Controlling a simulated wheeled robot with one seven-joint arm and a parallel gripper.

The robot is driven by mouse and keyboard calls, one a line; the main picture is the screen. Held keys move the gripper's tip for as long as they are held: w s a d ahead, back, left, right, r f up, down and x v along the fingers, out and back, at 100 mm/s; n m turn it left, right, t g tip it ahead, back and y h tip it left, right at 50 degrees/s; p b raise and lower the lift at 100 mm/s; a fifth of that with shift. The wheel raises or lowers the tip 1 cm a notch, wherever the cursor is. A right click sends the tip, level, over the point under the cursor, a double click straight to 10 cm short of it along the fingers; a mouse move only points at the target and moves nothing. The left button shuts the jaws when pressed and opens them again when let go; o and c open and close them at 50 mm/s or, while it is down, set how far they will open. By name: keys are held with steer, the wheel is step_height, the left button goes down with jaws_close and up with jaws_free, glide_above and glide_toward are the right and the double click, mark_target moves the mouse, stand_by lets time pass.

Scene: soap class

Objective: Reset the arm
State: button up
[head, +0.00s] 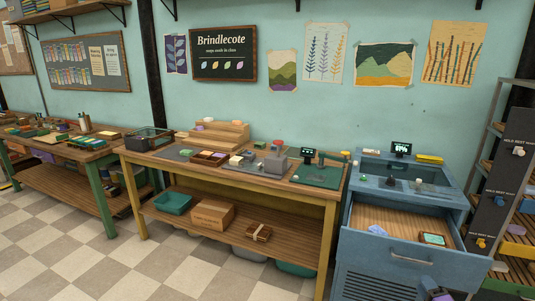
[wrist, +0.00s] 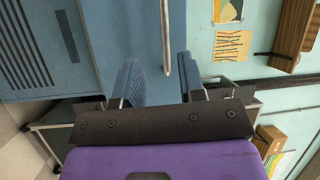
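My gripper (wrist: 158,80) is open and empty, its two blue fingers spread apart in the wrist view. Its purple body also shows at the bottom edge of the head view, in front of the blue cabinet. The cabinet's top drawer (head: 378,240) is pulled open. Its metal handle (head: 410,258) lies just beyond my gripper; in the wrist view the handle bar (wrist: 165,35) lines up with the gap between the fingers. No finger visibly touches it. Most of my arm is out of view.
The open drawer holds a bluish item (head: 377,230) and a small framed teal piece (head: 433,239). A shelf rack (head: 500,215) stands close on the right. A wooden workbench (head: 200,170) stands left of the cabinet. The checkered floor (head: 90,265) at the left front is clear.

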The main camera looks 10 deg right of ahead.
steer(key=w+a+r+n+g+y, duration=0.1)
steer(key=w+r+n+g, duration=0.2)
steer(key=r+n+g, duration=0.25)
steer(key=w+r+n+g+y, duration=0.2)
steer(key=w+r+n+g, duration=0.2)
steer(key=r+n, duration=0.2)
steer(key=s+a+r+n+g+h, duration=0.1)
steer(key=a+r+h, duration=0.15)
steer(key=r, duration=0.65)
steer(key=s+a+r+n+g+h, duration=0.15)
steer(key=a+r, duration=0.25)
steer(key=r, duration=0.5)
steer(key=s+a+r+n+g, duration=0.1)
steer(key=s+a+r, duration=0.95)
steer(key=r, duration=0.35)
steer(key=s+a+r+n+y, duration=0.1)
steer(key=s+a+r, duration=0.1)
steer(key=s+a, duration=0.2)
steer(key=s+a+r+y, duration=0.1)
steer(key=s+a+r, duration=0.2)
steer(key=s, duration=0.6)
steer(key=shift+s+a+n+g, duration=0.4)
steer(key=shift+a, duration=0.25)
steer(key=shift+r, duration=0.1)
